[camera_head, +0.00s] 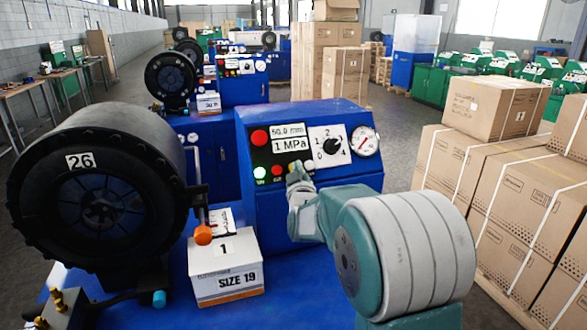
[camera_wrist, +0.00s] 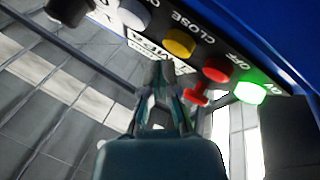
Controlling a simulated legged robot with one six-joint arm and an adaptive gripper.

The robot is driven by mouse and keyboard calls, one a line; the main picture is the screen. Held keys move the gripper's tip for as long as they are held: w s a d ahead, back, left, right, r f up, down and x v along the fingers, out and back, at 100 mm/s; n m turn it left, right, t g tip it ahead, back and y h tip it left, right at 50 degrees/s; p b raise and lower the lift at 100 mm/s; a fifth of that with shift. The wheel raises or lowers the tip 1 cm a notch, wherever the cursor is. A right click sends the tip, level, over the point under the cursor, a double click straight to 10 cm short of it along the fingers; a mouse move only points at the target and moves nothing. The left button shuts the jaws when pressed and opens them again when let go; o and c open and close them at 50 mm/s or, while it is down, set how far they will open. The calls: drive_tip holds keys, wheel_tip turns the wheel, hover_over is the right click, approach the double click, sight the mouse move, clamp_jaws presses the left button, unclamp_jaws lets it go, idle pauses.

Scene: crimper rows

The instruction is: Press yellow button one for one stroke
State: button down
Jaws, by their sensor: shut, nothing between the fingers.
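The yellow button (camera_wrist: 180,43) sits on the control panel's sloping face, between a white button (camera_wrist: 133,14) and a red button (camera_wrist: 215,69) in the wrist view, near the word CLOSE. My gripper (camera_wrist: 156,74) is shut and empty, its tip just below and left of the yellow button in that picture. I cannot tell whether it touches the panel. In the head view my gripper (camera_head: 293,168) is at the lower button row of the blue control box (camera_head: 320,214) and largely hides the yellow button.
A lit green button (camera_head: 260,172) and a red one are close to my gripper. The panel carries a knob (camera_head: 331,147), a gauge (camera_head: 365,142) and a red button (camera_head: 259,138). A SIZE 19 box (camera_head: 226,278) and crimper head 26 (camera_head: 95,190) stand left. Cartons (camera_head: 485,165) stand right.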

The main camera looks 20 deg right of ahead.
drive_tip(key=shift+w+f, duration=0.1)
drive_tip(key=shift+w, duration=0.15)
drive_tip(key=shift+w+f, duration=0.3)
drive_tip(key=shift+w, duration=0.05)
idle(1.0)
drive_tip(key=shift+r, duration=0.1)
drive_tip(key=shift+s+r, duration=0.4)
drive_tip(key=shift+s, duration=0.3)
drive_tip(key=shift+s+r, duration=0.1)
drive_tip(key=s+r, duration=0.1)
drive_tip(key=s, duration=0.1)
drive_tip(key=s+r, duration=0.1)
drive_tip(key=s, duration=0.1)
drive_tip(key=shift+r, duration=0.3)
idle(0.7)
